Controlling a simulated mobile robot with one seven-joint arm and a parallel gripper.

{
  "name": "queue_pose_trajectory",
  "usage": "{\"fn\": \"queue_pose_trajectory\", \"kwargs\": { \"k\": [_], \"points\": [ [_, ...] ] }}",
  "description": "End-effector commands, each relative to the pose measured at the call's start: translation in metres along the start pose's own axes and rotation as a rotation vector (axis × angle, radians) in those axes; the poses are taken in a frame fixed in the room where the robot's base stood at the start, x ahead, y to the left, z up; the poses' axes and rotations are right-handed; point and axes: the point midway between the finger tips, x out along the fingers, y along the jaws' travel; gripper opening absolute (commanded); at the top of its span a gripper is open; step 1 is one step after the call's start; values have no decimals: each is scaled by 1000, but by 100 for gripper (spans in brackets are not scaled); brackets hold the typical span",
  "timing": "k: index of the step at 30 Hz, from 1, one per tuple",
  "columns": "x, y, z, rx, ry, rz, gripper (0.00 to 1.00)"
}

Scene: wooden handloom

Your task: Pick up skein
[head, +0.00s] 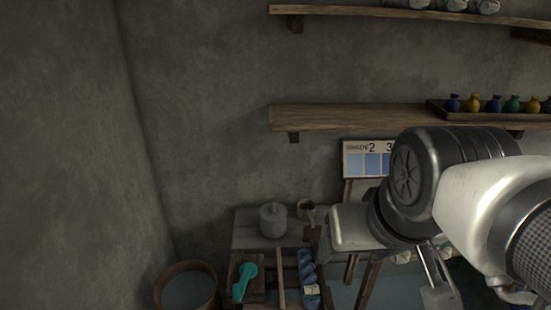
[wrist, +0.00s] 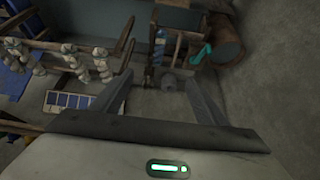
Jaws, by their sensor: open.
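A blue twisted skein (head: 308,272) with a pale band lies in a wooden tray on the low bench, left of my arm. It also shows small in the wrist view as a blue skein (wrist: 159,46). Several pale skeins (wrist: 102,66) hang on a wooden rack at the upper left of the wrist view. My gripper (head: 475,288) is at the lower right of the head view, open, with nothing seen between its fingers. In the wrist view the two fingers of my gripper (wrist: 160,98) are spread apart, well short of the bench. Which skein is meant is not shown.
A teal scoop (head: 245,280) lies beside the skein. A grey lidded pot (head: 273,220) and a small cup (head: 305,209) stand behind. A round tub (head: 187,288) is at left. A chart (head: 362,160) leans below a shelf (head: 350,117) holding small colored bottles (head: 512,104).

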Motion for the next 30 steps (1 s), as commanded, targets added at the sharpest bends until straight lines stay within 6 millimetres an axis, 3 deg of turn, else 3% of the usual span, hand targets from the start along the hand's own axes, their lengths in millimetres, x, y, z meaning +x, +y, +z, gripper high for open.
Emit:
{"fn": "queue_pose_trajectory", "kwargs": {
  "k": [8,11,18,21,24,30],
  "points": [
    [80,-5,-20,7,-36,-63,67],
    [120,-6,-29,12,-51,-78,67],
    [252,-2,-46,19,-88,-62,67],
    [297,2,-49,12,-96,-38,67],
    [328,5,-51,6,-99,-17,67],
    [354,8,-52,-1,-100,1,67]
  ]
}}
